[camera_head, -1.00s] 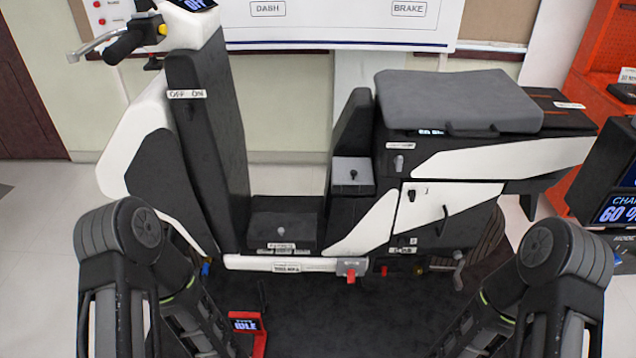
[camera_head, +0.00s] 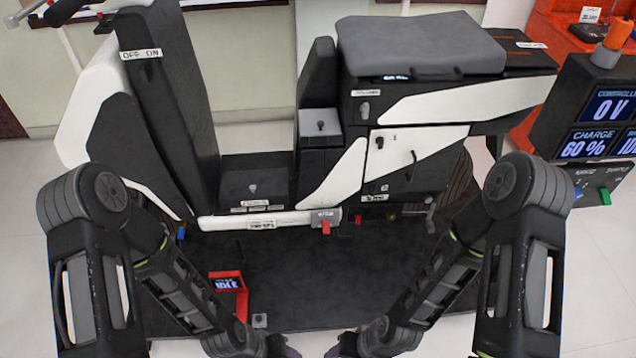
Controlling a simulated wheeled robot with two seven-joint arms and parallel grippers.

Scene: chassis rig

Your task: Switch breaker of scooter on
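The scooter (camera_head: 160,75) stands side-on, black and white with a grey seat (camera_head: 420,45). An OFF/ON label (camera_head: 141,54) is on its front column. A small grey box with a red lever (camera_head: 326,226) sits at the right end of the white lower rail. Another red part (camera_head: 358,220) is just right of it. A small knob (camera_head: 320,125) is on the ledge before the seat, and another knob (camera_head: 253,188) is on the footboard box. No part is legibly marked as the breaker.
A red-framed display (camera_head: 226,283) stands on the dark mat (camera_head: 300,280) in front of the scooter.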

